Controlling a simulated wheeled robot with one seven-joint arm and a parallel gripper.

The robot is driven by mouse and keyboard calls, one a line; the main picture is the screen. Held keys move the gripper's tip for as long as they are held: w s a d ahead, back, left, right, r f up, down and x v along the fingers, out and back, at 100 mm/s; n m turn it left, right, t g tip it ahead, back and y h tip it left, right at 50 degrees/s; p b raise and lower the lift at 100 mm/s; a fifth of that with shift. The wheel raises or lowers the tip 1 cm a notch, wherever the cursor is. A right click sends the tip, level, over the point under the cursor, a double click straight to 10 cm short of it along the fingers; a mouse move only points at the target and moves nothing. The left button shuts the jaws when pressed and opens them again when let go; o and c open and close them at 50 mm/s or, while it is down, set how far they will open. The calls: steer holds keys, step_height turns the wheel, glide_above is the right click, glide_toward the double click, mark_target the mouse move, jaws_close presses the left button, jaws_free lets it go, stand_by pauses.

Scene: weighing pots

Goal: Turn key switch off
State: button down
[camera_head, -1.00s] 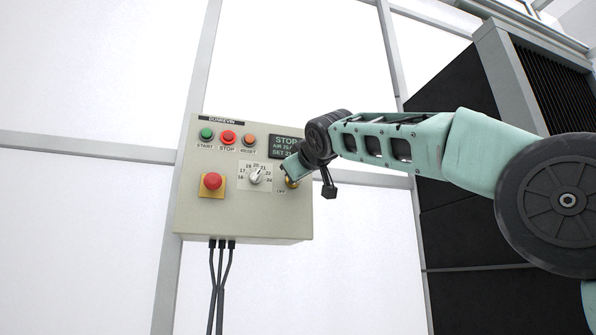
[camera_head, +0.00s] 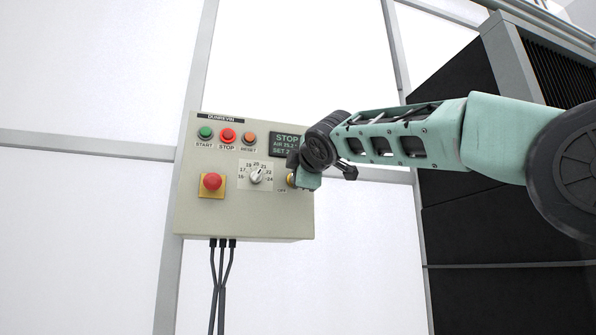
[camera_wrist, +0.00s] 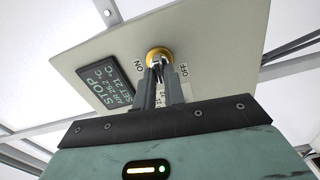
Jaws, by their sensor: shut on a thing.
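The key switch (camera_wrist: 159,56) is a round brass lock on the right of the control panel (camera_head: 243,222), between the printed words ON and OFF in the wrist view. In the head view the switch (camera_head: 291,181) is partly hidden behind my gripper (camera_head: 296,172). In the wrist view my gripper (camera_wrist: 160,76) points at the switch, its two dark fingers shut on the key. The key itself is mostly hidden between the fingers, so its exact angle is hard to tell. The display (camera_head: 287,144) reads STOP.
Left of the switch are a temperature dial (camera_head: 256,175), a red emergency button (camera_head: 212,182) on a yellow plate, and START, STOP and RESET buttons (camera_head: 228,135). Cables (camera_head: 220,280) hang below the panel. A dark cabinet (camera_head: 480,200) stands to the right.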

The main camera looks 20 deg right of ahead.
steer(key=shift+n, duration=0.6)
steer(key=c, duration=1.5)
jaws_free()
steer(key=s+b, duration=0.7)
steer(key=s, duration=1)
steer(key=shift+s, duration=0.25)
